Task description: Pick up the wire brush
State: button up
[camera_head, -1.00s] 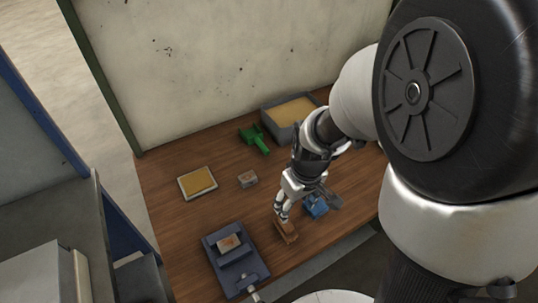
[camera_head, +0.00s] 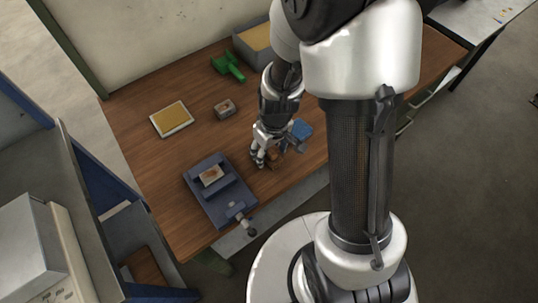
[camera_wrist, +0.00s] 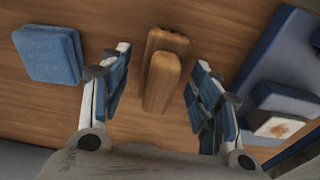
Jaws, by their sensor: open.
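The wire brush (camera_wrist: 162,80) shows its brown wooden body in the wrist view, lying on the wooden bench between my two fingers. Bristles cannot be made out. My gripper (camera_wrist: 161,57) is open, with one blue-padded finger on each side of the brush and visible gaps to both. In the head view my gripper (camera_head: 262,156) is low over the bench near its front edge. The brush (camera_head: 276,158) is partly hidden there by my fingers.
A blue block (camera_wrist: 48,54) lies left of the brush in the wrist view. A blue-grey vise (camera_head: 205,197) holding a rusty-faced block (camera_head: 211,174) stands on the other side. A yellow-topped tray (camera_head: 171,118), small block (camera_head: 225,108), green tool (camera_head: 228,66) and grey bin (camera_head: 246,48) lie farther back.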

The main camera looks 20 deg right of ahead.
jog(key=shift+c, duration=0.3)
jog(key=c, duration=1.1)
notch_tip(320, 180, up, 20)
jog(key=p, duration=0.6)
jog(key=shift+p, duration=0.35)
jog(key=o, duration=0.5)
jog(key=c, duration=0.4)
jog(key=shift+o, duration=0.2)
